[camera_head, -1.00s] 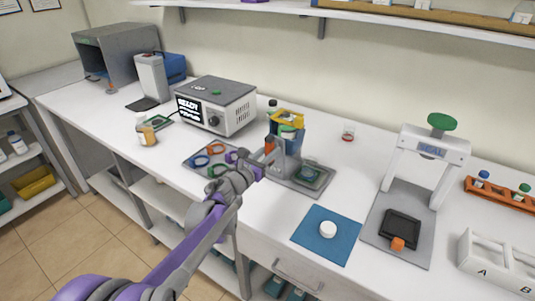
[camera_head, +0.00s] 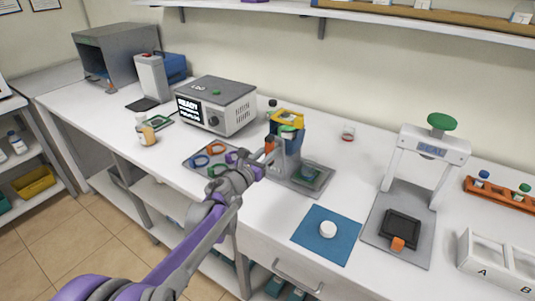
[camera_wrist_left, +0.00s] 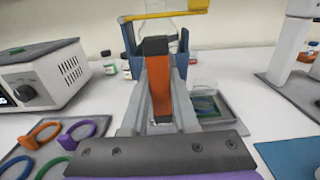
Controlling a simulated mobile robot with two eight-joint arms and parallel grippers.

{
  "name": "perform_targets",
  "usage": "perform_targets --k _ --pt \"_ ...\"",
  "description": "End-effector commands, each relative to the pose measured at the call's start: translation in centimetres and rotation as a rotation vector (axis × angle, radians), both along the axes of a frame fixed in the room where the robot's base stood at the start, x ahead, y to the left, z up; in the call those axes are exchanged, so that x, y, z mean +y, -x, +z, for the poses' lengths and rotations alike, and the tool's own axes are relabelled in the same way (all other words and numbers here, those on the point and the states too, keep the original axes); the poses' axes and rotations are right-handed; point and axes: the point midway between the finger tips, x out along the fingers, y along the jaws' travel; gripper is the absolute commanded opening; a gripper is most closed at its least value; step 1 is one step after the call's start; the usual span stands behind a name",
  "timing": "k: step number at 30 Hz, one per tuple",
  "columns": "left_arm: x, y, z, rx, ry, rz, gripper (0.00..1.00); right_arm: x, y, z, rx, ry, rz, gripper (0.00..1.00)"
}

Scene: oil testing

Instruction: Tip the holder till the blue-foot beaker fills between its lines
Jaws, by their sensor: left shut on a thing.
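The holder (camera_head: 291,133) is blue with a yellow top bar and an orange handle; it stands on a grey tray near the bench's middle. A clear vessel sits in it under the yellow bar, partly hidden in the left wrist view. My left gripper (camera_head: 268,153) is shut on the orange handle (camera_wrist_left: 160,88). A clear item with a teal base (camera_head: 309,173) sits on the tray just right of the holder. It may be the blue-foot beaker; its lines and liquid level are too small to tell. My right gripper is not in view.
A grey box reading READY (camera_head: 216,105) stands behind left. Coloured rings (camera_head: 201,161) lie on a mat at left. A blue mat (camera_head: 313,246) with a white cap is at front right. A white press frame (camera_head: 430,150) stands further right. A red-based glass (camera_head: 347,134) is near the wall.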

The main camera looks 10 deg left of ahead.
Motion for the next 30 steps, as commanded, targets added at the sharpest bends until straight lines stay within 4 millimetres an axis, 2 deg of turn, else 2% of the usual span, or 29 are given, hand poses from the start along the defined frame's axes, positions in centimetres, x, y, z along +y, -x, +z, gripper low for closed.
perform_targets --k 16,30 --pt "0.0 0.0 0.1 -0.010 -0.026 0.000 0.00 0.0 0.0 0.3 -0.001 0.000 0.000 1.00" --pt "0.0 -0.1 0.5 -0.245 -0.665 0.000 0.00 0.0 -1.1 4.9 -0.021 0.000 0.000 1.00"
